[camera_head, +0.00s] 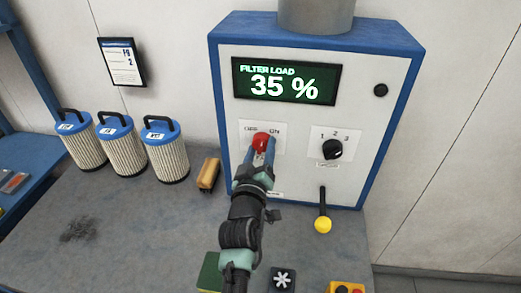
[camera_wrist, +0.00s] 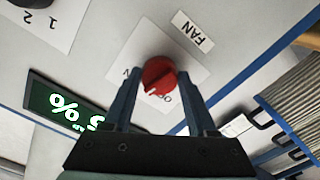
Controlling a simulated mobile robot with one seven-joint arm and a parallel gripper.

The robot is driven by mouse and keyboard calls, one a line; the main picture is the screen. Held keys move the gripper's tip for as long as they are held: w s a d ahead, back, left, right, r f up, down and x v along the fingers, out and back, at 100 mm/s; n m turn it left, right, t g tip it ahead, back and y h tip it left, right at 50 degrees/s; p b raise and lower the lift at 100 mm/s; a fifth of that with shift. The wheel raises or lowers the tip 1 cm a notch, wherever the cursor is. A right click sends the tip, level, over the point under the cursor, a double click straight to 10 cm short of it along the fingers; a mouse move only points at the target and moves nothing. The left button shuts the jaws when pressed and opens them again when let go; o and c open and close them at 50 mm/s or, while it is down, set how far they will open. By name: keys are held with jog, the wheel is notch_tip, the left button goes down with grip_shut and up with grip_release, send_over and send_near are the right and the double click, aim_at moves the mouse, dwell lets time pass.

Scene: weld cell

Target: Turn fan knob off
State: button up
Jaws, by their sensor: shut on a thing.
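The red fan knob (camera_head: 260,142) is on a white plate marked OFF on the left and ON on the right, on the front of the filter cabinet (camera_head: 230,60). In the wrist view the red knob (camera_wrist: 160,76) sits beside a FAN label (camera_wrist: 193,33). My gripper (camera_head: 262,158) is shut on the knob, with one blue finger on each side. The fingers partly cover the plate lettering.
A black selector knob (camera_head: 332,149) marked 1 2 3 is to the right. Below it hangs a lever with a yellow ball (camera_head: 323,225). A display (camera_head: 285,80) reads FILTER LOAD 35 %. Several blue-topped filters (camera_head: 165,150) and a wooden-handled brush (camera_head: 208,174) stand on the bench left.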

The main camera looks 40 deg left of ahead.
jog(key=n+p, duration=0.1)
jog(key=n, duration=0.4)
jog(key=shift+n, duration=0.3)
jog(key=n+p, duration=0.1)
jog(key=n, duration=0.4)
jog(key=shift+r+n, duration=0.1)
jog(key=shift+n, duration=0.2)
jog(key=o, duration=1.4)
jog(key=shift+c, duration=0.2)
jog(key=shift+d, duration=0.1)
jog(key=p+v, duration=0.5)
jog(key=v, duration=0.8)
jog(key=shift+w, duration=0.1)
